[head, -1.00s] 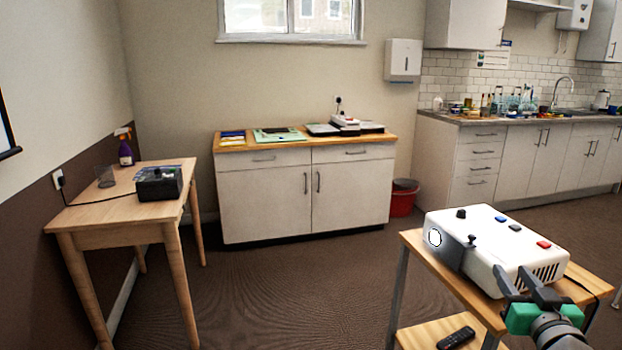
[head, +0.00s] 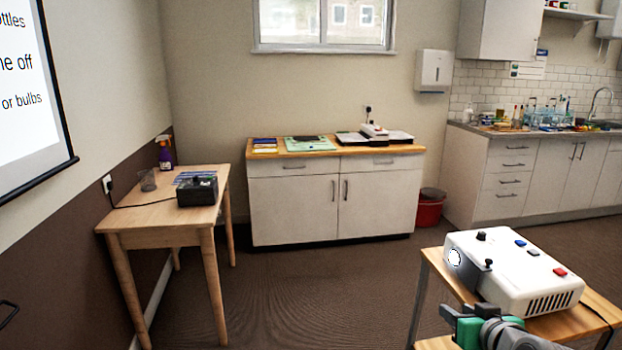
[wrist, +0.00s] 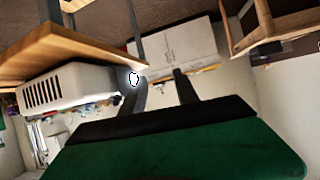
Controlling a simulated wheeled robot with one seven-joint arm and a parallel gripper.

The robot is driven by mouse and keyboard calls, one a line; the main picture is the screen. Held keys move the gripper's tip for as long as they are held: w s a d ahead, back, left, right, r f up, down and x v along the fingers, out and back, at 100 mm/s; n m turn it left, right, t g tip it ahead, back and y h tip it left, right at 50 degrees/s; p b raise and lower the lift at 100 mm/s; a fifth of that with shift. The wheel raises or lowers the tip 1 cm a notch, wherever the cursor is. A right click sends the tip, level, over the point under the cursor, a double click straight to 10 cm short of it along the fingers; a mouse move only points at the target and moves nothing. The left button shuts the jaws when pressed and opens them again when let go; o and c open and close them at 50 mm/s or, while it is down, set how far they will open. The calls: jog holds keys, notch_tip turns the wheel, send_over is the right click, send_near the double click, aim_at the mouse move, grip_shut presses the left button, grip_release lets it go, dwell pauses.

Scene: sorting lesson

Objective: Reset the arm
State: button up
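My gripper (head: 466,311) shows at the lower right of the head view, green and black, in front of the white projector's left side. In the wrist view (wrist: 160,82) its two dark fingers stand apart with nothing between them. The projector (head: 515,272) sits on a small wood-topped stand (head: 597,312). It has a black knob and blue, dark and red buttons on top, and its round lens looks bright white. The projector (wrist: 70,90) also shows upside down in the wrist view, left of the fingers. I cannot tell the exact gap between gripper and projector.
A wooden table (head: 140,218) at left holds a black box (head: 197,191), a clear cup and a purple spray bottle (head: 165,153). A white cabinet (head: 292,208) stands at the back, a red bin (head: 430,210) beside it. Open carpet (head: 300,305) lies in the middle.

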jog(key=s+a+r+n+g+y+p, duration=0.1)
jog(key=s+a+r+g+p, duration=0.1)
jog(key=a+g+p, duration=0.3)
jog(key=s+a+r+p, duration=0.2)
jog(key=a+p, duration=0.2)
jog(key=a, duration=0.3)
jog(key=s+a+r+g+p, duration=0.2)
jog(key=s+a+g+p, duration=0.2)
jog(key=s, duration=0.5)
jog(key=shift+s+a+h+p, duration=0.25)
jog(key=shift+a+h+p, duration=0.2)
jog(key=shift+a, duration=0.5)
